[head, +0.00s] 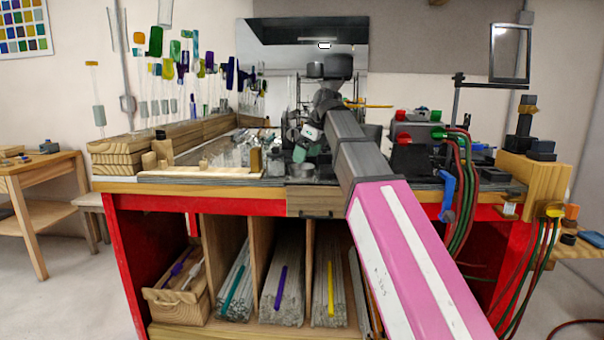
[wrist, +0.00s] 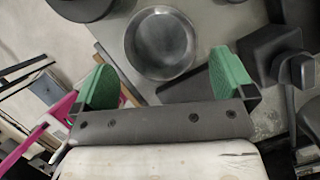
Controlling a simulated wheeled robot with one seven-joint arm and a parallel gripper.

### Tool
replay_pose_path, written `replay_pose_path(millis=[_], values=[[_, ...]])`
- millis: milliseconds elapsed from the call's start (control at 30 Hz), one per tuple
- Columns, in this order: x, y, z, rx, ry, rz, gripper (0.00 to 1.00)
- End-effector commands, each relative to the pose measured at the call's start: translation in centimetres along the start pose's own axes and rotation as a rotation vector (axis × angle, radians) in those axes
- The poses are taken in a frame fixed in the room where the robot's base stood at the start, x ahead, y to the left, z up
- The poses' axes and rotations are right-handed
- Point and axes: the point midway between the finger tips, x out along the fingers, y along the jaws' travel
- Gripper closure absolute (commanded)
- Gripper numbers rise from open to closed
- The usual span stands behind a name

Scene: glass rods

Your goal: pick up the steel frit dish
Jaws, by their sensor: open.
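The steel frit dish (wrist: 160,43) is a round, shallow, grey metal dish, seen from above in the wrist view on a grey bench surface. It looks empty. In the head view it appears as a small grey dish (head: 303,172) near the front edge of the bench. My gripper (wrist: 161,62) has green-padded fingers, spread apart with nothing between the pads. The dish lies just beyond and partly between the fingertips, with a gap visible on each side. In the head view my gripper (head: 307,143) is above the bench near the dish, partly hidden by my arm.
Dark blocky equipment (wrist: 272,55) stands close to the right finger in the wrist view. In the head view, wooden blocks (head: 130,155) and glass pieces are at the left. A torch with red and green hoses (head: 462,190) is at the right.

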Motion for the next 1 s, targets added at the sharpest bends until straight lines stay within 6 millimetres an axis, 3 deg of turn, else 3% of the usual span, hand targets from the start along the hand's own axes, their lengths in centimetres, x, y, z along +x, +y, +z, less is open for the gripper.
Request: replay_pose_path(millis=[300, 567, 700, 1000], values=[[4.1, 0.1, -0.3, 0.000, 0.002, 0.002, 0.00], [4.4, 0.1, -0.2, 0.000, 0.000, 0.000, 0.00], [4.4, 0.1, -0.3, 0.000, 0.000, 0.001, 0.42], [4.3, 0.1, -0.2, 0.000, 0.000, 0.001, 0.42]])
